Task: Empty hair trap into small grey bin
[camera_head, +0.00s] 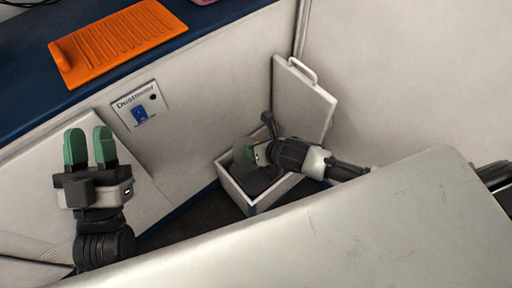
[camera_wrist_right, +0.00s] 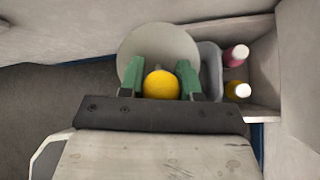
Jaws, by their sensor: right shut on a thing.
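My right gripper (camera_wrist_right: 160,80) is shut on a yellow round knob (camera_wrist_right: 160,85) in the right wrist view. The knob is in front of a pale grey disc (camera_wrist_right: 158,43), which looks like the hair trap. In the head view my right gripper (camera_head: 258,153) is over an open white box (camera_head: 234,190), with the grey disc (camera_head: 243,149) at its fingers. My left gripper (camera_head: 89,148) is raised, open and empty at the left.
A white panel with a handle (camera_head: 304,101) stands behind the box. An orange ridged mat (camera_head: 118,40) lies on the blue counter (camera_head: 25,88). A wall sign (camera_head: 139,104) is below.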

